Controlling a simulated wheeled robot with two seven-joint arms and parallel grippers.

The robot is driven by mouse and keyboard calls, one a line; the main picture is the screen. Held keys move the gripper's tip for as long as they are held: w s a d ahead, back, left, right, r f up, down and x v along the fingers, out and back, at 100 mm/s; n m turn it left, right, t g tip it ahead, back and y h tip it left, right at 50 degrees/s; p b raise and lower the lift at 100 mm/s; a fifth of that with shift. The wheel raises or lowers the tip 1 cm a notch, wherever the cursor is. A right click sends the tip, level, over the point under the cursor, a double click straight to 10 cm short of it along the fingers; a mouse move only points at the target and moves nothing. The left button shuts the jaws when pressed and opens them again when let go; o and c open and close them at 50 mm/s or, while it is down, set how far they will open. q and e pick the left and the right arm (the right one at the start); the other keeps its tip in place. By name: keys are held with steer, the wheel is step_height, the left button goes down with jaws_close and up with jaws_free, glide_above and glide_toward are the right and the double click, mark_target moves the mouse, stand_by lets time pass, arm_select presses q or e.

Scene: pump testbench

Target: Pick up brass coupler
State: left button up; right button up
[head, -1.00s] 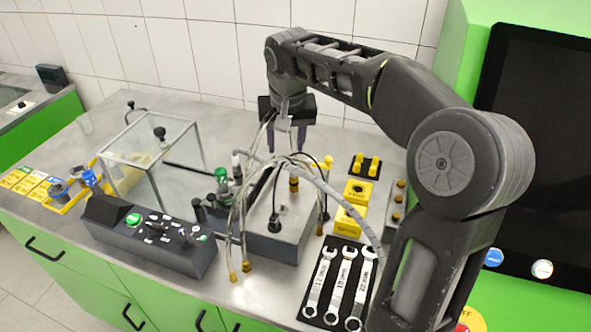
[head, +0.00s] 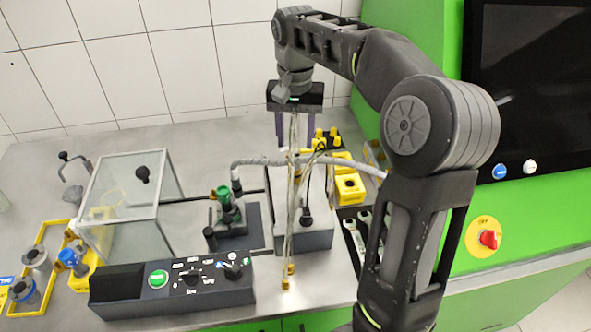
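Several brass-coloured pieces are in the head view, and I cannot tell which is the brass coupler. Two brass fittings, one of them the front brass fitting (head: 286,284), are at the lower ends of thin clear hoses near the bench front. Small yellow-gold pegs (head: 318,135) stand on a black holder at the back. Another brass fitting (head: 297,170) is on the grey box, partly hidden by hoses. My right gripper (head: 295,133) points down above the back of the bench. Its purple fingers are apart, with hoses visible between them. My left gripper is out of view.
A clear-walled box (head: 125,215) and a black control panel (head: 172,281) stand at the left. Yellow blocks (head: 349,188) and wrenches (head: 355,240) lie right of the grey box (head: 314,236). A grey hose (head: 265,161) crosses the middle.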

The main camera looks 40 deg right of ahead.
mark_target(297, 162)
steer(key=shift+s+d, duration=0.1)
steer(key=shift+d, duration=0.1)
step_height(297, 162, down, 3)
steer(key=b, duration=0.2)
steer(key=shift+a+r+b, duration=0.1)
steer(key=shift+b, duration=0.25)
steer(key=shift+r, duration=0.1)
steer(key=shift+f+p, duration=0.65)
steer(key=shift+f, duration=2)
steer(key=shift+s, duration=0.1)
jaws_close()
